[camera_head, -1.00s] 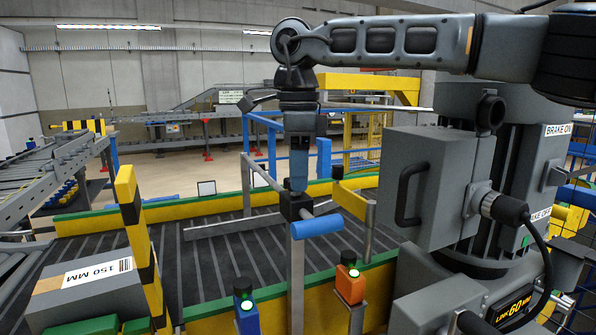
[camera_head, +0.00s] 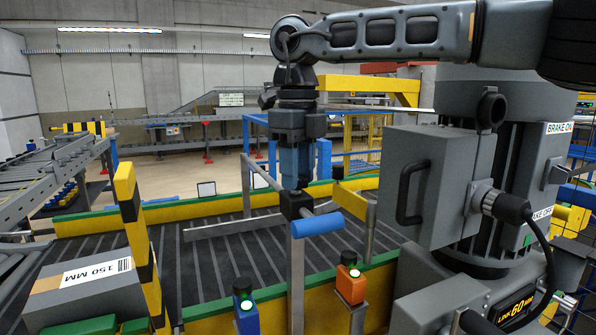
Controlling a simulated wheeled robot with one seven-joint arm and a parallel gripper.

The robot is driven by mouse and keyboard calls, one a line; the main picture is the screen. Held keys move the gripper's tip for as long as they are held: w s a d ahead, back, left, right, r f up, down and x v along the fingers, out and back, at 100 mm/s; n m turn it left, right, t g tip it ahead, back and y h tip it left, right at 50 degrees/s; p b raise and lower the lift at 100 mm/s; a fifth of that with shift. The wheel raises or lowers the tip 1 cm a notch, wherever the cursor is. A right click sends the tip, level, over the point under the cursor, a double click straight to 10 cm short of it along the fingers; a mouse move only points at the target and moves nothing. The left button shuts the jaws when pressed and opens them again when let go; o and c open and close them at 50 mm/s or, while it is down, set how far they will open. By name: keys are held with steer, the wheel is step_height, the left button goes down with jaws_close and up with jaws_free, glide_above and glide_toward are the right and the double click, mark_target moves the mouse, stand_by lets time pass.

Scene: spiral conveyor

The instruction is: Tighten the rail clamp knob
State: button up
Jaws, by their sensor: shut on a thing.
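My gripper (camera_head: 295,172) points straight down over the black clamp block (camera_head: 295,205) on top of a grey upright post (camera_head: 297,270). Its blue-grey fingers are shut just above the block. They hide the knob they close on, so its shape and tightness cannot be seen. A bar with a blue cylindrical end (camera_head: 317,224) sticks out of the clamp towards the front right. A grey guide rail (camera_head: 235,226) lies across the dark conveyor belt (camera_head: 210,262) behind the clamp.
A yellow-black striped post (camera_head: 138,235) and a box marked 150 MM (camera_head: 85,290) are at left. Blue railings (camera_head: 345,135) stand behind.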

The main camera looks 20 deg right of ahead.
stand_by(0.5)
steer(key=o, duration=1)
steer(key=shift+o, duration=0.2)
step_height(320, 180, up, 8)
steer(key=shift+f+b, duration=0.1)
steer(key=shift+b, duration=0.2)
